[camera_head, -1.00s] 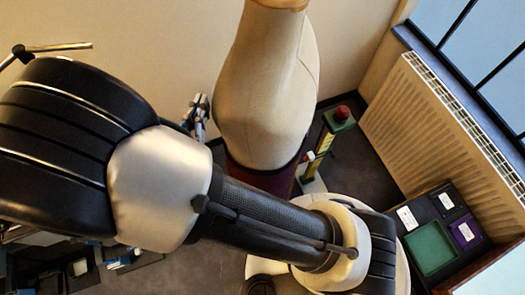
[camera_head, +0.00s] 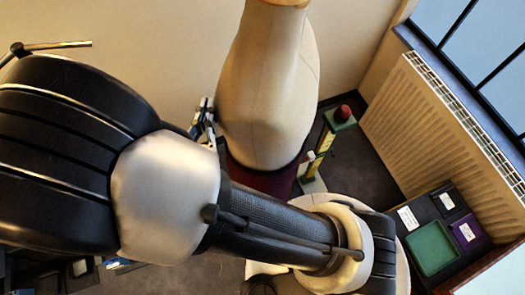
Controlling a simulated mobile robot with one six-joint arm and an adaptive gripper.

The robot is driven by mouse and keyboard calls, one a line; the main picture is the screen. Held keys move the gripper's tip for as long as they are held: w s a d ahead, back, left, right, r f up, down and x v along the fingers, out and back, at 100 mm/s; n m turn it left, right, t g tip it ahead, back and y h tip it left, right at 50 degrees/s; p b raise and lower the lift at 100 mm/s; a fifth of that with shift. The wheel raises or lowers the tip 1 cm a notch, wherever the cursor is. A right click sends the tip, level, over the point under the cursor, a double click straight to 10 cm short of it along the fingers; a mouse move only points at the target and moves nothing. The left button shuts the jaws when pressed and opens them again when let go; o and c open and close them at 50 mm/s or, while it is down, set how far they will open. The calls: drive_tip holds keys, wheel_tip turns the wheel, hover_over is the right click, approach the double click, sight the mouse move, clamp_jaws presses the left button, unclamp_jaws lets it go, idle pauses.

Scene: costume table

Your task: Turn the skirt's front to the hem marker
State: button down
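A cream dress form (camera_head: 265,90) stands upright in the middle. The dark red skirt (camera_head: 262,178) shows below its body; my arm hides most of the skirt, and I cannot tell where its front faces. My gripper (camera_head: 206,118) shows small and partly hidden behind my arm, at the left edge of the form. I cannot tell whether it touches anything or whether its fingers are open.
At the right, a dark tray (camera_head: 443,203) holds a green and a purple compartment with white labels. A ribbed radiator (camera_head: 440,130) stands under the window. A wall closes off the back. Dark floor (camera_head: 360,170) shows between hem marker and radiator.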

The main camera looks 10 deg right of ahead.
sight(220, 118)
drive_tip(key=p, duration=0.2)
drive_tip(key=s+d+n+y+p, duration=0.1)
drive_tip(key=p, duration=0.2)
drive_tip(key=shift+s+d+r, duration=0.2)
drive_tip(key=shift+r, duration=0.15)
drive_tip(key=shift+p, duration=0.6)
drive_tip(key=s+d+y+p, duration=0.1)
drive_tip(key=p, duration=0.3)
drive_tip(key=shift+f+n, duration=0.15)
drive_tip(key=shift+n, duration=0.15)
drive_tip(key=shift+f, duration=0.2)
